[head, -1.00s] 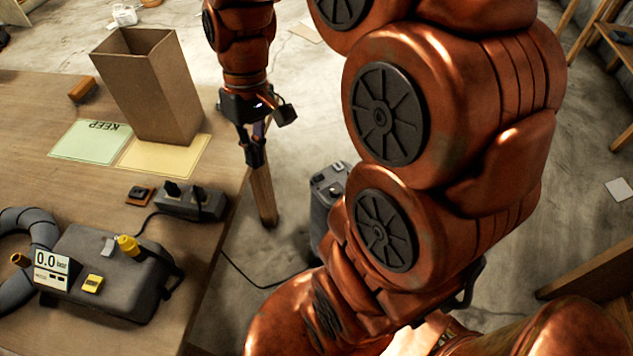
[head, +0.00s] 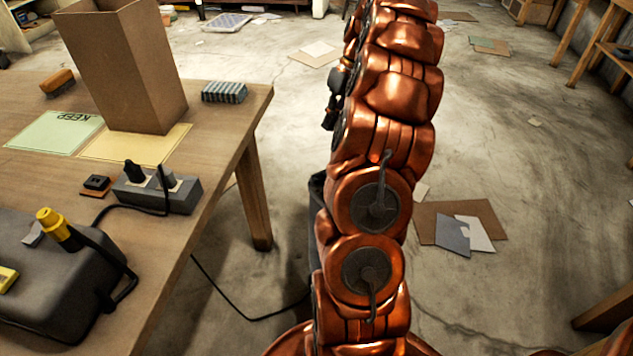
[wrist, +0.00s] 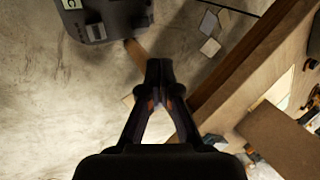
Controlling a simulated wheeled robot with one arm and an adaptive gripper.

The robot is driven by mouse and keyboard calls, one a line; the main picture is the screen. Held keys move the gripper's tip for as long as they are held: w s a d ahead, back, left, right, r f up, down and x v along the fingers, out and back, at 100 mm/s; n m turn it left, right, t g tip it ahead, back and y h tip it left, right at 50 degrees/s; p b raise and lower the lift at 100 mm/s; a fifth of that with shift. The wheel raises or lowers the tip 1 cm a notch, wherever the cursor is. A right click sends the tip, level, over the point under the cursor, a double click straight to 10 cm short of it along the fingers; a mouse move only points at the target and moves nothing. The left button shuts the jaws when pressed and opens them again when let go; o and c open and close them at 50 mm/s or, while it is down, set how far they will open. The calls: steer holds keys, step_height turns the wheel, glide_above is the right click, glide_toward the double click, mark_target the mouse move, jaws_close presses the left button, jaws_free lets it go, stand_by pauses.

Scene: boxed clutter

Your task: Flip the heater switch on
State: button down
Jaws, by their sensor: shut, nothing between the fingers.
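A dark grey unit (wrist: 118,18) with a partly cut-off label ending in "C" and small light panels (wrist: 96,31) on its face stands on the floor at the top of the wrist view; it may be the heater. In the head view my arm hides most of it. A small black switch (head: 96,182) on an orange-brown base lies on the table; I cannot tell what it controls. My gripper (wrist: 158,70) is shut and empty, with the unit beyond its tips in the wrist view. In the head view my gripper (head: 330,118) is partly hidden behind my arm.
The wooden table (head: 215,170) holds a grey machine (head: 60,275) with a yellow knob, a power strip (head: 150,194) with plugs, a tall cardboard box (head: 125,75), and a ribbed grey block (head: 224,92). A black cable (head: 225,297) hangs to the floor.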

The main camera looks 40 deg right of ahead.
mark_target(313, 177)
steer(key=shift+s+d+f, duration=0.25)
steer(key=shift+d+f, duration=0.45)
steer(key=shift+d, duration=0.15)
steer(key=shift+f, duration=0.1)
steer(key=b+x, duration=0.2)
steer(key=x, duration=1.1)
steer(key=shift+w+a+f, duration=0.1)
steer(key=shift+a+f, duration=0.1)
steer(key=shift+f, duration=0.1)
steer(key=shift+a, duration=0.1)
steer(key=shift+a+f+h, duration=0.15)
steer(key=shift+f+h, duration=0.15)
steer(key=shift+h, duration=0.1)
